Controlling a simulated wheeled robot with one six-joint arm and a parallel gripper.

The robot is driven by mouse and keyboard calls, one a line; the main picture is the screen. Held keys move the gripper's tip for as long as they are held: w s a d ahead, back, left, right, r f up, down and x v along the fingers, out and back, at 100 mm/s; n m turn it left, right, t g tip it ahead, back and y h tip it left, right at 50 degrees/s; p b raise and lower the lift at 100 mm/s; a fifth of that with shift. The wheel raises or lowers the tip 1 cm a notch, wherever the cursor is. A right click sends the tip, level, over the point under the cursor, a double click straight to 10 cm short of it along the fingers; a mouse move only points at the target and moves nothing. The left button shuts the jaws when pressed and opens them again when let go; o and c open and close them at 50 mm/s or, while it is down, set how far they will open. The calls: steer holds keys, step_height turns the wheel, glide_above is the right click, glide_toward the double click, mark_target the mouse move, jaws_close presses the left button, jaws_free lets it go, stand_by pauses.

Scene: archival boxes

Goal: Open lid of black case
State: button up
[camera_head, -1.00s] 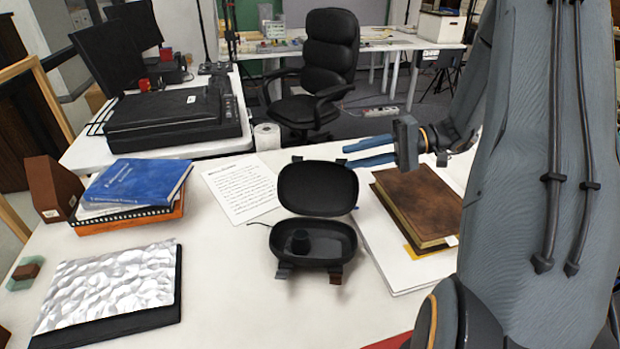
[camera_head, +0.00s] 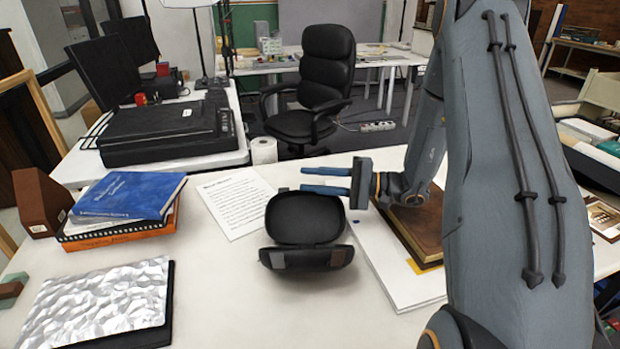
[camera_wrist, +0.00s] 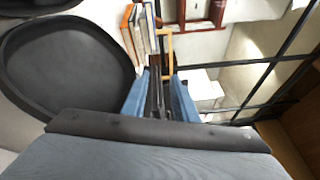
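The black case stands open on the white table in the head view. Its oval lid (camera_head: 305,218) is swung back on the far side, its inside facing me. Its base (camera_head: 306,258) is tipped up, so the front wall with two latches faces me and its inside is hidden. My gripper (camera_head: 318,181) is at the lid's upper right edge, its two blue fingers pointing left, parted and with nothing between them. I cannot tell whether they touch the lid. In the wrist view the black lid (camera_wrist: 70,65) lies left of the parted fingers (camera_wrist: 160,98).
A brown book (camera_head: 418,228) on white boards lies right of the case, under my arm. A printed sheet (camera_head: 236,200) lies to the left. A blue book stack (camera_head: 128,196) and a silver crumpled panel (camera_head: 105,300) sit further left. The front middle of the table is clear.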

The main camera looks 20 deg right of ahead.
steer(key=shift+w+a, duration=0.15)
steer(key=shift+a, duration=0.25)
steer(key=shift+c, duration=0.4)
jaws_close()
stand_by(0.8)
steer(key=shift+o, duration=0.4)
jaws_free()
steer(key=shift+b+v, duration=0.7)
steer(key=shift+v, duration=3.2)
